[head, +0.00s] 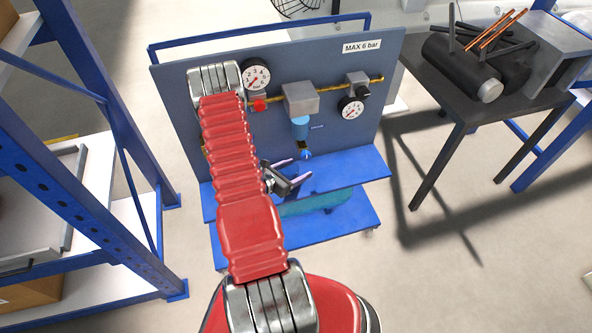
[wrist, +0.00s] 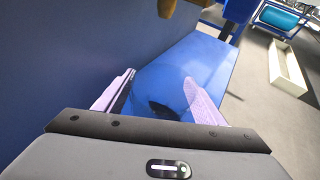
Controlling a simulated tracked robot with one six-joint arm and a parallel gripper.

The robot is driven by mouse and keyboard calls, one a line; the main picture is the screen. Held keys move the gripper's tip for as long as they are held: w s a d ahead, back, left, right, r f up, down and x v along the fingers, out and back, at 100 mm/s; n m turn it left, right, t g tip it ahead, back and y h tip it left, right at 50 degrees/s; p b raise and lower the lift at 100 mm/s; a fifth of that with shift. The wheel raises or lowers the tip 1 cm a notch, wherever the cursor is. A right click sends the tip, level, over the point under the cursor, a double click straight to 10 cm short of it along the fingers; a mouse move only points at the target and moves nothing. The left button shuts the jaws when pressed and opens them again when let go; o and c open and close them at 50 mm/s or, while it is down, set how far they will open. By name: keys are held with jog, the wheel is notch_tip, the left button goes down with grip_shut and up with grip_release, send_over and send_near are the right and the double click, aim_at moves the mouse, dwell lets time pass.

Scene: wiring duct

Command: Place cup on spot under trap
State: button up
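A blue see-through cup (wrist: 174,78) with a dark patch inside shows between the two lilac fingers in the wrist view. My gripper (head: 297,170) is in front of the panel, low over the blue shelf, below the trap; its fingers are apart, one on each side of the cup (wrist: 158,88). The fingers look very close to the cup's sides, but I cannot tell whether they press on it. The blue trap (head: 300,127) hangs under a grey block on the panel, with a small blue drain (head: 306,154) at its bottom. The spot is not clearly visible.
The grey panel (head: 215,133) carries gauges, a red knob (head: 259,105) and a brass pipe. The blue shelf (head: 352,168) runs along its foot. Blue racking (head: 95,200) stands at the left, a dark bench (head: 440,95) at the right. Open floor lies at the lower right.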

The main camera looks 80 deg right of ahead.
jog(key=shift+r, duration=0.1)
jog(key=shift+w+a+r, duration=0.1)
jog(key=shift+w+a, duration=0.05)
jog(key=v, duration=1.1)
jog(key=shift+a+r, duration=0.15)
jog(key=shift+a, duration=0.15)
dwell(0.4)
